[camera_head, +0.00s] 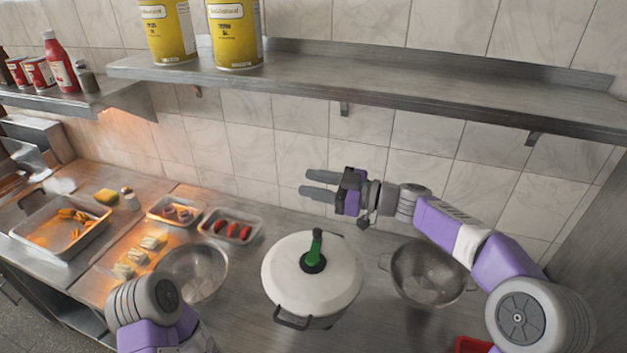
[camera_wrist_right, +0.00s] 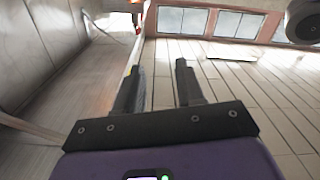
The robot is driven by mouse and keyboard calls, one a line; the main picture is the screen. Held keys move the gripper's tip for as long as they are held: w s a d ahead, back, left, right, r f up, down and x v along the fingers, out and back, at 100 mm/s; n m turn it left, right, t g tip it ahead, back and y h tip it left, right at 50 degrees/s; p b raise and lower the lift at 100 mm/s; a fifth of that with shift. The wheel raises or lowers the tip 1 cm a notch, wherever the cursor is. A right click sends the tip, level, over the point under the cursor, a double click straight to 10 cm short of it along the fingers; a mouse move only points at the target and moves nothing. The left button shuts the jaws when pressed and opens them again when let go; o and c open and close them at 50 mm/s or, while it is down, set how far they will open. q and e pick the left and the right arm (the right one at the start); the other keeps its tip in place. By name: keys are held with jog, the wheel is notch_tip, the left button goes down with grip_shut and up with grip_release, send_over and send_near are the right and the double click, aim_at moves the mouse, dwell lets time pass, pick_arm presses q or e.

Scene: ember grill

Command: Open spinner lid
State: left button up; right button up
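The salad spinner (camera_head: 309,318) stands on the steel counter with its white lid (camera_head: 335,266) on top. A green handle (camera_head: 316,246) stands up from a dark hub at the lid's middle. My right gripper (camera_head: 304,182) is open and empty. It is behind and above the lid, in front of the tiled wall, with its fingers pointing left. Its two spread fingers (camera_wrist_right: 159,82) also show in the right wrist view with nothing between them. My left arm comes in at the lower left of the head view, but its gripper is out of the picture.
A metal bowl (camera_head: 192,272) stands left of the spinner and a colander (camera_head: 428,275) stands right of it. Trays of food, including one with red pieces (camera_head: 231,227), lie to the left. A steel shelf (camera_head: 400,92) with yellow cans (camera_head: 235,35) runs above my right gripper.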

jog(key=shift+a, duration=0.2)
grip_shut()
dwell(1.3)
grip_release()
jog(key=shift+d, duration=0.15)
